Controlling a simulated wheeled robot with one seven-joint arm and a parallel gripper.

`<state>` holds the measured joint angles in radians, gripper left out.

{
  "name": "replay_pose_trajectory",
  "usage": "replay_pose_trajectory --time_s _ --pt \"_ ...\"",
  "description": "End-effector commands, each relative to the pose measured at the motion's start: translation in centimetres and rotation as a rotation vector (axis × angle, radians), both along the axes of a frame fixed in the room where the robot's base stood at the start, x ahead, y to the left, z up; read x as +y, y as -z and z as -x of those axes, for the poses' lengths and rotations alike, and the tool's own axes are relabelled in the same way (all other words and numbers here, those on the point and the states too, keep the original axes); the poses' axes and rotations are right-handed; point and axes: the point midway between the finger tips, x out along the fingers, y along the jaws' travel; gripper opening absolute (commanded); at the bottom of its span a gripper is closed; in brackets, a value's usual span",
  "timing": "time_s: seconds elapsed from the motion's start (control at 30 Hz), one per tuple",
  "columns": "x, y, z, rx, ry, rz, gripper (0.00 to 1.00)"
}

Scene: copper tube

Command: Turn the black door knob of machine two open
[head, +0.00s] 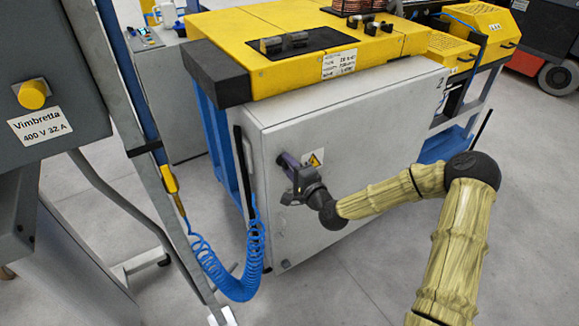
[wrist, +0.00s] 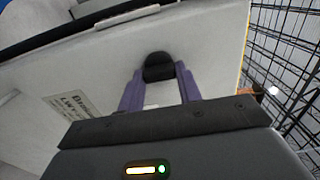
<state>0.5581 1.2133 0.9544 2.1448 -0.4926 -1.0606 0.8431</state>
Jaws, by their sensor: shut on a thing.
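The grey cabinet door (head: 365,120) of the yellow-topped machine faces me. My gripper (head: 287,163) is at the upper left part of this door, left of a yellow warning triangle. In the wrist view the black knob (wrist: 158,66) sits between the two purple fingers of my gripper (wrist: 159,80), which are shut on it. In the head view the gripper hides most of the knob. The door looks shut against the cabinet.
A coiled blue hose (head: 230,275) hangs left of the door. A grey box with a yellow button (head: 33,95) and a metal post (head: 135,130) stand at the left. The floor (head: 350,285) in front of the door is clear.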

Motion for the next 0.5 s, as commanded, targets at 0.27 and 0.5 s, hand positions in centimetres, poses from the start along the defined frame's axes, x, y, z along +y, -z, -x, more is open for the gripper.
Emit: replay_pose_trajectory --time_s 0.27,0.5 --pt "-0.08 0.09 -0.03 0.005 0.002 -0.004 0.12" --pt "-0.07 0.08 -0.02 0.004 0.002 -0.003 0.56"
